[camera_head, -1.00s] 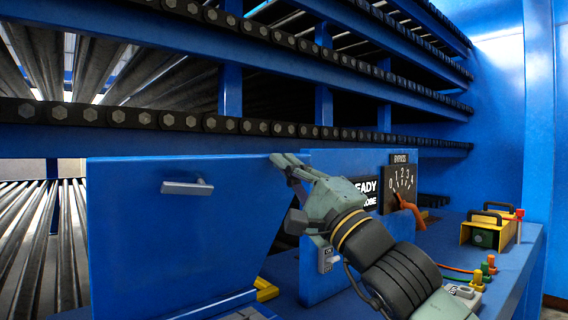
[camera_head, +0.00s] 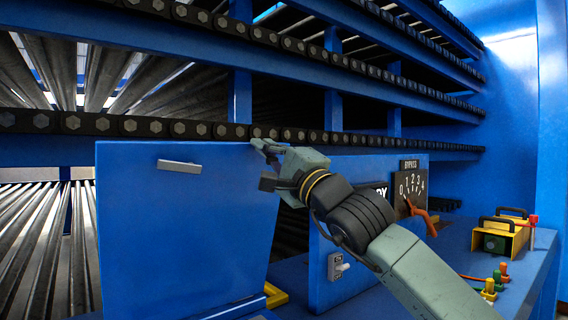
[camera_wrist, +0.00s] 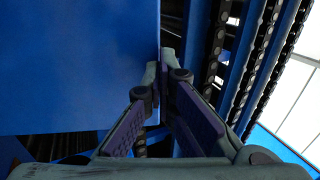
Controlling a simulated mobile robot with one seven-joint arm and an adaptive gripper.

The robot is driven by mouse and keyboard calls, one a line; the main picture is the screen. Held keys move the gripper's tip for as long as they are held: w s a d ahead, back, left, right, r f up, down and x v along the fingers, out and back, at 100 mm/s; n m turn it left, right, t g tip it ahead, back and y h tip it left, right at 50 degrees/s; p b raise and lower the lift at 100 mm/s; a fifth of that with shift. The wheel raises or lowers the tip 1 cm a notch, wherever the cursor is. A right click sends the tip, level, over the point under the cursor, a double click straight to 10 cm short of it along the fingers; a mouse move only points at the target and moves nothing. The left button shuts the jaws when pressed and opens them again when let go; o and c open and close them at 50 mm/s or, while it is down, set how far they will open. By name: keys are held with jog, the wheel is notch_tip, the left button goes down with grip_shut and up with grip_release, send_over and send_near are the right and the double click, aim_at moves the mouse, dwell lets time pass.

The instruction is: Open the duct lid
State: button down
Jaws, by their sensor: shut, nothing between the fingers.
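The duct lid (camera_head: 180,225) is a flat blue panel with a small grey bar handle (camera_head: 179,166) near its top edge. It stands raised, nearly upright, at the left in the head view. In the wrist view the lid (camera_wrist: 75,65) fills the upper left. My gripper (camera_head: 258,146) is shut and empty, with its fingertips at the lid's upper right corner. In the wrist view my gripper (camera_wrist: 160,68) has its tips together beside the lid's edge; whether they touch it I cannot tell. The duct opening is hidden behind the lid.
A blue control box with a dial (camera_head: 412,188) and a partly hidden sign stands right of the lid. A yellow case (camera_head: 499,236) and coloured plugs (camera_head: 495,280) sit on the blue bench at right. Roller racks (camera_head: 300,50) rise behind.

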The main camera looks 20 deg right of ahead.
jog(key=x, duration=0.3)
jog(key=f+x, duration=0.1)
jog(key=x, duration=0.5)
jog(key=shift+w+a+f+b, duration=0.1)
jog(key=shift+w+f+b, duration=0.15)
jog(key=shift+b, duration=0.05)
jog(key=shift+s+f, duration=0.1)
jog(key=shift+s, duration=0.05)
